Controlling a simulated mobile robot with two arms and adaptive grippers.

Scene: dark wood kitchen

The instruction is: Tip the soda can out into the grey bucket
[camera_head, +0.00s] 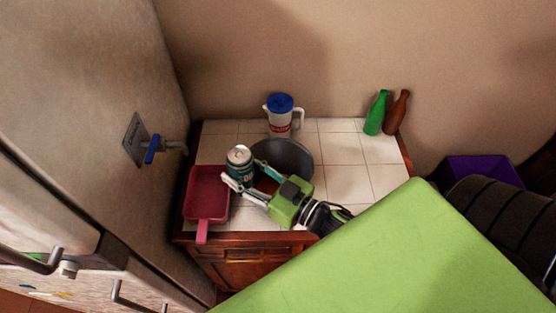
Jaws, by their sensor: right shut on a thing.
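The soda can (240,168), dark teal with a silver top, is upright at the left side of the grey bucket (300,158). My right gripper (240,176) comes in from the lower right and is shut on the can, with a finger on either side of it. The bucket stands on the white tiled counter, and my gripper and the can hide part of its front and left rim. I cannot tell whether the can's base touches the counter. My left gripper is not in view.
A red dustpan (206,190) lies left of the can. A white jug with a blue lid (281,113) stands behind the bucket. Green (376,112) and brown (397,112) bottles stand at the back right. The right counter tiles are clear. A purple bin (482,170) is further right.

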